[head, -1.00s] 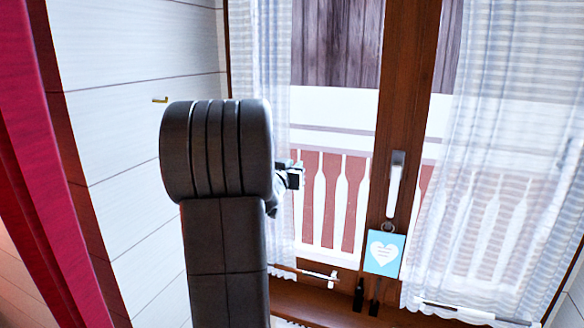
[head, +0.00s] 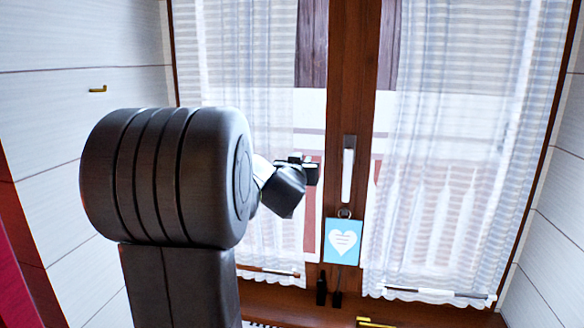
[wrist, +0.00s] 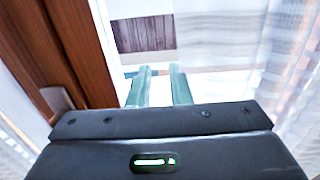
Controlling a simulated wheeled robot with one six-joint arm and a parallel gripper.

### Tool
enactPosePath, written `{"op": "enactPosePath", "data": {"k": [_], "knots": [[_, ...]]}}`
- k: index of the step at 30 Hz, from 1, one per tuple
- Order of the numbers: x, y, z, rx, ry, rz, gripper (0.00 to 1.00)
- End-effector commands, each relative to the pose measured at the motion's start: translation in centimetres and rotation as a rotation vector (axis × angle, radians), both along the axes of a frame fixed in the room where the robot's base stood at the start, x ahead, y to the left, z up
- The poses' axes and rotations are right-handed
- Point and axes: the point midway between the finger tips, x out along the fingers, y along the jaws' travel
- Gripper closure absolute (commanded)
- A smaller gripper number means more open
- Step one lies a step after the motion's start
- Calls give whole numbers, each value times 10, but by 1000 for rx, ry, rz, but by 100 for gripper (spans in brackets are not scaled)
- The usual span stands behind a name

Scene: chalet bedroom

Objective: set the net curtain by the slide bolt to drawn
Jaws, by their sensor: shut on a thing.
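The left net curtain (head: 245,75) is sheer, white and striped, and hangs over the left window pane. It reaches nearly to the middle window post, with a narrow strip of uncovered glass beside it. My gripper (head: 308,168) is at its right edge, short of the post, shut on the curtain. In the wrist view the greenish fingers (wrist: 160,75) point at the window, with curtain cloth (wrist: 225,45) to their right. The exact grip on the cloth is too small to see. The right net curtain (head: 455,130) covers the right pane. I cannot clearly make out the slide bolt.
The middle post carries a white handle (head: 348,172) and a blue heart card (head: 343,241). Dark small items (head: 321,287) hang or stand below it. A brass piece (head: 375,322) lies at the bottom edge. A brass hook (head: 97,89) is on the left wall.

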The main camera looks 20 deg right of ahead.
Motion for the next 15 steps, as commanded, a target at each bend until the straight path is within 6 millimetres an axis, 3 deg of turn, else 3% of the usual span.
{"op": "enactPosePath", "data": {"k": [8, 9, 11, 12, 15], "knots": [[0, 0, 1, -1, 1, 0, 100], [0, 0, 1, -1, 1, 0, 76], [0, 0, 1, 0, 0, 0, 64], [0, 0, 1, 0, 0, 0, 60], [0, 0, 0, 0, 0, 0, 60]]}}
